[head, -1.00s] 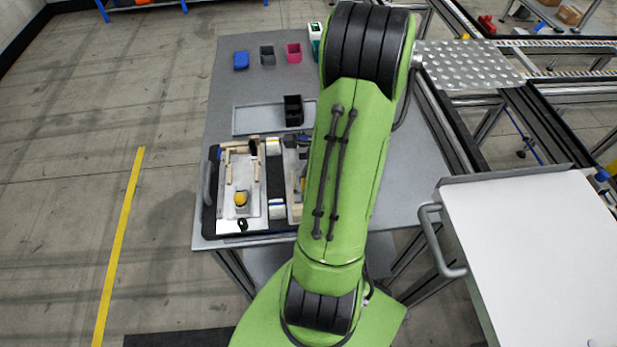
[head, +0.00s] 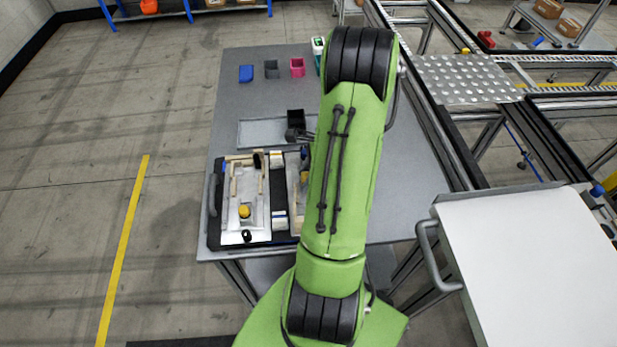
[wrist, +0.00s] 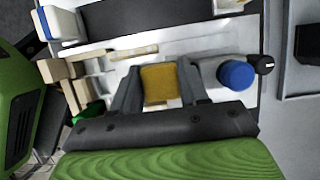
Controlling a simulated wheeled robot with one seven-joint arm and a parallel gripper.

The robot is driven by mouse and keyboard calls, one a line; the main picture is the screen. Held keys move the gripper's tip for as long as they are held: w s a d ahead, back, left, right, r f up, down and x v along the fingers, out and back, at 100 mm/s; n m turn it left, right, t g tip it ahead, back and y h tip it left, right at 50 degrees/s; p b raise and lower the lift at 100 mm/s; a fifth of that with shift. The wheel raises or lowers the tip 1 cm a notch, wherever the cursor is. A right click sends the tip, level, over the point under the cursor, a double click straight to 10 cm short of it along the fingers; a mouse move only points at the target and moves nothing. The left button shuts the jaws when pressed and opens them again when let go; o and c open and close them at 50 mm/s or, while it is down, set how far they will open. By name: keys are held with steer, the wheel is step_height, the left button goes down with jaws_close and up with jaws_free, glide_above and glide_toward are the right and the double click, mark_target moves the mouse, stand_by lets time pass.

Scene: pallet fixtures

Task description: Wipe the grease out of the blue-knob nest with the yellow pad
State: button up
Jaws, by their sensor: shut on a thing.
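The yellow pad (wrist: 160,85) is between the two fingers of my gripper (wrist: 158,88) in the wrist view. My gripper is shut on it, above or against a pale nest plate; contact is unclear. The blue knob (wrist: 235,75) stands just right of the fingers. Wooden strips (wrist: 75,85) edge the nest at the left. In the head view my green arm hides much of the right-hand nest (head: 298,185). No grease can be made out for certain.
The left-hand nest has a yellow knob (head: 244,211). A black bin (head: 296,118) stands in a grey tray (head: 262,133) behind the fixtures. Blue (head: 246,73), grey (head: 271,69) and pink (head: 297,67) items stand at the table's back.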

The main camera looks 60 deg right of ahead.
steer(key=shift+w+d+r+p, duration=0.1)
steer(key=shift+d+r+p, duration=0.05)
steer(key=shift+r+p, duration=2.75)
step_height(320, 180, up, 3)
steer(key=p, duration=0.3)
steer(key=shift+r, duration=0.2)
steer(key=shift+f, duration=0.1)
